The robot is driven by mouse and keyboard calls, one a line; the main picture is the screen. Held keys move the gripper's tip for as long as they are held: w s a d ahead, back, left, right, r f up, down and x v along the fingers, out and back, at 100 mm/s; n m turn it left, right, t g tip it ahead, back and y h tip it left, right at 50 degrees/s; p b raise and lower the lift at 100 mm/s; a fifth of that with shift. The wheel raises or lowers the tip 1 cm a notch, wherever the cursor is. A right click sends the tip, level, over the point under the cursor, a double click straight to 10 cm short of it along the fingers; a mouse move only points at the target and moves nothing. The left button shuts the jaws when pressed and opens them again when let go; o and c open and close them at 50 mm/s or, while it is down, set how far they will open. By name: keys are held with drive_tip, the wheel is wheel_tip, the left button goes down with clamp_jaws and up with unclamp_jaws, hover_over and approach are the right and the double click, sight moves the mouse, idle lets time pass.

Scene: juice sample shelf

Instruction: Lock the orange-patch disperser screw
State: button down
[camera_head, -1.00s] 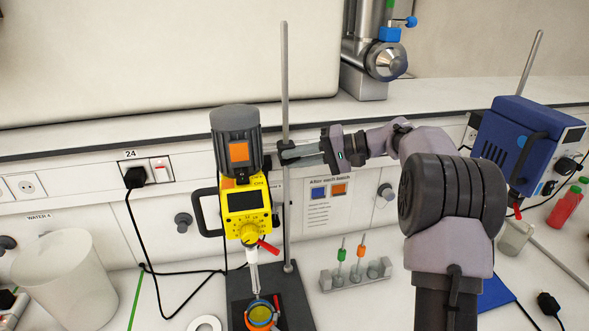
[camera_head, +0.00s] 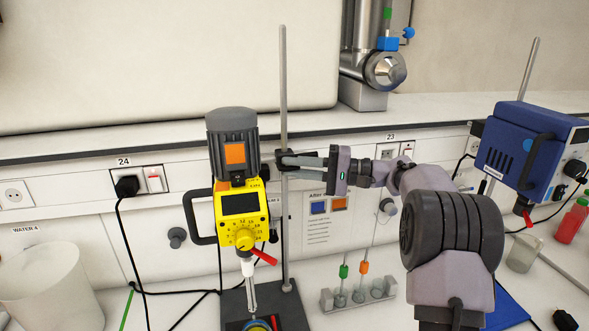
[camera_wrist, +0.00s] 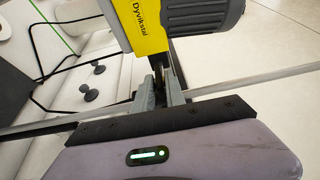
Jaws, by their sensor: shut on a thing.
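The orange-patch disperser (camera_head: 238,203) is yellow with a dark grey motor and an orange square. It hangs upright on a grey stand rod (camera_head: 284,90). Its yellow body and dark motor also show at the top of the wrist view (camera_wrist: 165,18). My gripper (camera_head: 290,162) is at the rod, just right of the motor, at clamp height. In the wrist view its fingers (camera_wrist: 163,92) are shut on a small dark part between them, which appears to be the clamp screw. The fingers hide most of the screw, so its turn cannot be read.
A blue device (camera_head: 523,150) stands at the right by another rod. A rack (camera_head: 357,296) with green-topped and orange-topped items stands below my arm. A white bucket (camera_head: 48,290) is at left. A notice (camera_head: 325,220) with blue and orange squares is on the wall.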

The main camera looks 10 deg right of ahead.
drive_tip(key=c, duration=1.4)
unclamp_jaws()
drive_tip(key=v, duration=1.7)
drive_tip(key=shift+s+d, duration=0.15)
